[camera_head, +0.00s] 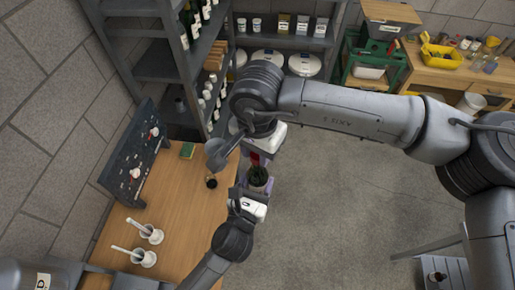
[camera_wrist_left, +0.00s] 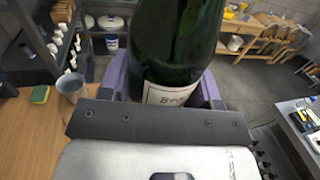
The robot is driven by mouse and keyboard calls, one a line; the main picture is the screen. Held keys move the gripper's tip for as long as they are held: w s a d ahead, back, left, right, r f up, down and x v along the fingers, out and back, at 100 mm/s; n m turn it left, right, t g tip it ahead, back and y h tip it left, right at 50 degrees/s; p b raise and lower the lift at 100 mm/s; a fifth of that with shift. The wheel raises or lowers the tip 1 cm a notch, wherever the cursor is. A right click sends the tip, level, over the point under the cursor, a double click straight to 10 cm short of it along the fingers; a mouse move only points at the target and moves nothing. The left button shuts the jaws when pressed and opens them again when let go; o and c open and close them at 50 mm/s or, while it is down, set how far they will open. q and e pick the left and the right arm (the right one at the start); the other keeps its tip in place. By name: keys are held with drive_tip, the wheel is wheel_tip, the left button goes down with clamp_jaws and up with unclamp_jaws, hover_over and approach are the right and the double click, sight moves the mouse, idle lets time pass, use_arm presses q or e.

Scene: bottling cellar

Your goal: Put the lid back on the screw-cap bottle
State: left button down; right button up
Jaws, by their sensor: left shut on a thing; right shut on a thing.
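The screw-cap bottle (camera_head: 258,176) is dark green and held just off the right edge of the wooden bench. In the left wrist view the bottle (camera_wrist_left: 180,45) rises with a pale label between the purple fingers of my left gripper (camera_wrist_left: 168,88). My left gripper (camera_head: 257,185) is shut on it. My right gripper (camera_head: 258,159) is above the bottle, shut on a small red thing (camera_head: 255,159) that looks like the lid. Whether the lid touches the bottle's mouth is hidden. The bottle's top is outside the left wrist view.
A grey funnel-like cup (camera_head: 216,153) and a small dark round thing (camera_head: 211,182) are on the bench (camera_head: 180,215) near my grippers. Shelves (camera_head: 165,65) stand behind.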

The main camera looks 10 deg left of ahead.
drive_tip(key=shift+c, duration=1.2)
drive_tip(key=o, duration=1.1)
wheel_tip(320, 180, up, 12)
drive_tip(key=shift+r, duration=0.1)
